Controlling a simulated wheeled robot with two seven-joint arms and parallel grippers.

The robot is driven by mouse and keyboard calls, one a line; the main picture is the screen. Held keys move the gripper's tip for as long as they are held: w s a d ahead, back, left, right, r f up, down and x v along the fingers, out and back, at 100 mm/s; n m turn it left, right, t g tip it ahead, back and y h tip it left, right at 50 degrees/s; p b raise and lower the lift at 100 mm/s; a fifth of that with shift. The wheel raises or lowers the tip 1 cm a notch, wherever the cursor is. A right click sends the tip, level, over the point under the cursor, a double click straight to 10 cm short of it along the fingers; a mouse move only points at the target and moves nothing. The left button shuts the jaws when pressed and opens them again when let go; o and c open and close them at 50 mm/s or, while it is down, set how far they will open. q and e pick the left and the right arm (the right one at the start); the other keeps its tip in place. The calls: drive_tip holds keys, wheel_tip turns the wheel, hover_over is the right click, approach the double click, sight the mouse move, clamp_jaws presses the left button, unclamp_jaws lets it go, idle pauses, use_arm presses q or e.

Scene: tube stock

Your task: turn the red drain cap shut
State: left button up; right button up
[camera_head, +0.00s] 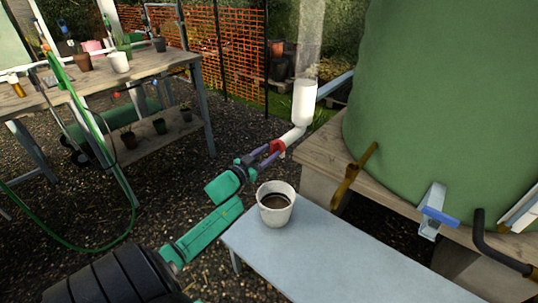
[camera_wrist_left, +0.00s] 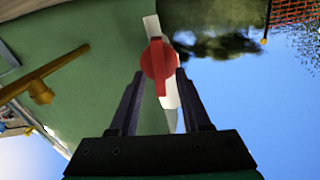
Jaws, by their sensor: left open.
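The red drain cap (camera_head: 278,146) sits at the lower end of the white angled pipe (camera_head: 293,136) below a clear upright tube (camera_head: 310,40). My left gripper (camera_head: 270,151) is open, with its purple-grey fingers reaching up to the cap. In the left wrist view the cap (camera_wrist_left: 158,58) is a round red disc with a narrow bar running up and down. The two fingertips (camera_wrist_left: 159,76) stand on either side of the cap's lower part, and the bar lies between them. Whether a finger touches the cap, I cannot tell. My right gripper is not in view.
A white bucket (camera_head: 275,208) with dark contents stands on a grey bench (camera_head: 330,262) below my left gripper. A large green tank (camera_head: 455,100) with brass and blue-handled taps stands at the right. A wooden potting table (camera_head: 150,66) is at the left.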

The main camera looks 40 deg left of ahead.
use_arm(q)
drive_tip(key=shift+w, duration=0.3)
clamp_jaws()
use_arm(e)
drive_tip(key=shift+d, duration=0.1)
